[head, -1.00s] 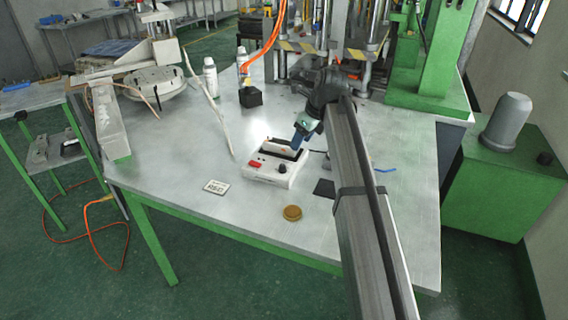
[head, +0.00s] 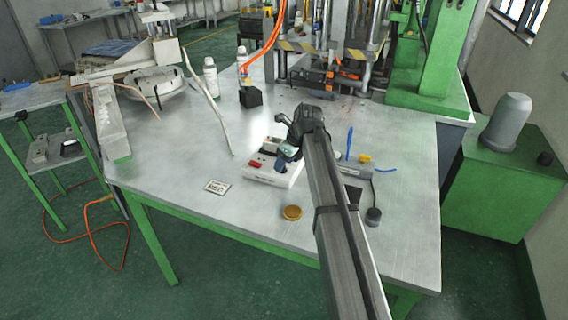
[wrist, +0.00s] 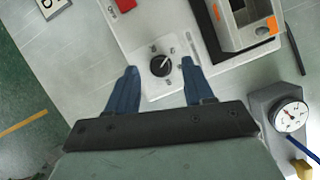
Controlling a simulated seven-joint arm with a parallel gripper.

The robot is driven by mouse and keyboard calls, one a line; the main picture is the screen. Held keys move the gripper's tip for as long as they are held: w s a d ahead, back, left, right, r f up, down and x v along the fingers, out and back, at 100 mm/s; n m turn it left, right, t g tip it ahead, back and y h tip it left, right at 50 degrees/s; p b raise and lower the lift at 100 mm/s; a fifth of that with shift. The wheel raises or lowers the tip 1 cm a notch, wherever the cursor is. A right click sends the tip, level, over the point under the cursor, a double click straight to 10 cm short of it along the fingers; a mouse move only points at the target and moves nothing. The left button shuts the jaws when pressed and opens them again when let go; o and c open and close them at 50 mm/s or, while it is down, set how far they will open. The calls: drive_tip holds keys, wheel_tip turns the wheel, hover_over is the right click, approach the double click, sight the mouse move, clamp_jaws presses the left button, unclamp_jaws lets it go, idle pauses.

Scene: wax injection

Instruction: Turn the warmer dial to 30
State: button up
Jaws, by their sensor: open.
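The wax warmer (head: 262,174) is a white box on the table with a red switch (head: 256,163) on its front left. In the wrist view the black warmer dial (wrist: 161,65) sits on a light plate with small markings too small to read. The dial's white pointer line is tilted toward the upper right. My gripper (wrist: 158,78) is open, its two blue fingers on either side of the dial and apart from it. In the head view my gripper (head: 284,160) is over the warmer's front right and hides the dial.
A round gauge (wrist: 290,117) stands right of the warmer, with a blue stick (wrist: 303,149) beside it. A label card (head: 217,187) and a round amber disc (head: 292,212) lie in front. A black block (head: 250,97) is behind.

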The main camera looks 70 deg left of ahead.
drive_tip(key=shift+s+a+f, duration=0.15)
drive_tip(key=shift+a+f, duration=0.05)
drive_tip(key=shift+f, duration=0.4)
clamp_jaws()
drive_tip(key=shift+n, duration=0.3)
drive_tip(key=n, duration=0.2)
drive_tip(key=n+g+h, duration=0.1)
drive_tip(key=n, duration=0.2)
drive_tip(key=shift+a+n+g+h, duration=0.25)
drive_tip(key=shift+n+g+h, duration=0.15)
drive_tip(key=n+h, duration=0.2)
drive_tip(key=n, duration=0.3)
drive_tip(key=shift+n, duration=0.4)
